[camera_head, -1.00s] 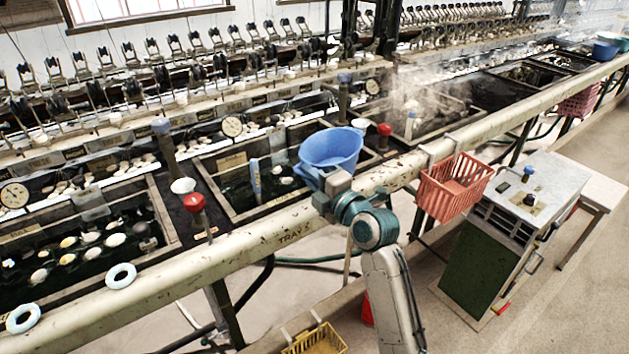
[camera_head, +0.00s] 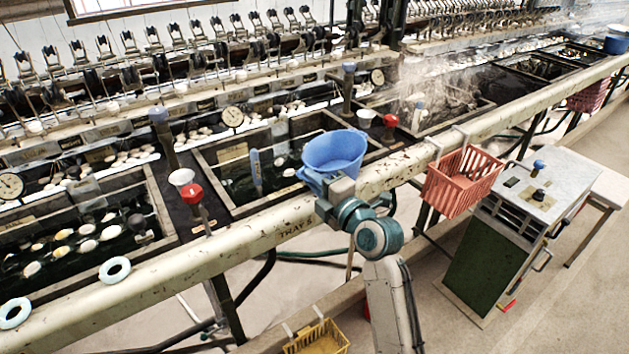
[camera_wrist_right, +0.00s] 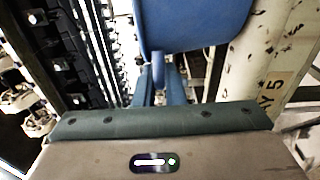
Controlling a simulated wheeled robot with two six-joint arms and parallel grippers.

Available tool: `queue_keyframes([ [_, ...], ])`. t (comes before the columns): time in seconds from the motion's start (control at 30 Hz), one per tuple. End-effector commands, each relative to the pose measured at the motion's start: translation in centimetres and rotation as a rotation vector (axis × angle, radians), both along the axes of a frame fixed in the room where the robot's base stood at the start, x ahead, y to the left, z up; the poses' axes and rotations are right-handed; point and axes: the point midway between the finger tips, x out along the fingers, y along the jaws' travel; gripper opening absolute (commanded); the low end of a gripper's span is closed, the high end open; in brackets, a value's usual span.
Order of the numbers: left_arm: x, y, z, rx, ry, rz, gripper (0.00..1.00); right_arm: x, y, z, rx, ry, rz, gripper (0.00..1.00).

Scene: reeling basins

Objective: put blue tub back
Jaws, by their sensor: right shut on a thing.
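The blue tub (camera_head: 334,148) is in the middle of the head view, above the front rail and the edge of a dark basin. My right gripper (camera_head: 320,182) is at the tub's near side, shut on it. In the right wrist view the tub (camera_wrist_right: 195,22) fills the upper middle, and the gripper fingers (camera_wrist_right: 160,85) meet at its lower edge. The exact contact is partly hidden by the gripper body. My left gripper is in neither view.
The long cream rail (camera_head: 245,236) runs in front of the basins (camera_head: 235,185). A red basket (camera_head: 462,180) hangs on it at right. Blue rings (camera_head: 114,270) lie on its left part. A red-topped valve (camera_head: 192,194) stands behind it. A cabinet (camera_head: 500,235) stands at right.

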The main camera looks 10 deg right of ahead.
Motion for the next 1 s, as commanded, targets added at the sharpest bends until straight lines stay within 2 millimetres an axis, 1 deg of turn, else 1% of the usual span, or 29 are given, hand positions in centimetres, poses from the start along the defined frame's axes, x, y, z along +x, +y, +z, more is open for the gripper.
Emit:
queue_keyframes([
  [0.07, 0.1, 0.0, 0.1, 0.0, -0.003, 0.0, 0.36, 0.0, 0.0, 0.0, -0.001, -0.001, 0.0, 0.0],
  [0.1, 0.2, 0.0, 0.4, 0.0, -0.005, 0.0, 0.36, 0.0, 0.0, -0.1, 0.0, 0.0, 0.0, 0.14],
  [0.2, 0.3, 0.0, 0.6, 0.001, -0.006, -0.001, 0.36, 0.0, 0.0, 0.0, 0.0, 0.0, 0.0, 0.32],
  [0.6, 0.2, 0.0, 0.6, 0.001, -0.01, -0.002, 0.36, 0.0, 0.0, 0.3, 0.0, 0.0, 0.0, 0.32],
  [0.63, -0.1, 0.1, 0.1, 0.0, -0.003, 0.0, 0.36, 0.0, 0.0, 0.4, 0.0, 0.0, 0.0, 0.32],
  [0.67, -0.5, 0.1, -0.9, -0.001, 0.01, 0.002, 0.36, -0.3, -0.1, 0.2, -0.001, 0.001, 0.0, 0.32],
  [0.77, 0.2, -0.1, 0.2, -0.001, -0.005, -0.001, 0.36, -2.2, -1.0, -0.1, -0.005, 0.0, -0.001, 0.32],
  [1.0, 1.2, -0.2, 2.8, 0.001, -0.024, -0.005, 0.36, -7.4, -3.1, -0.2, -0.007, 0.0, -0.001, 0.32],
])
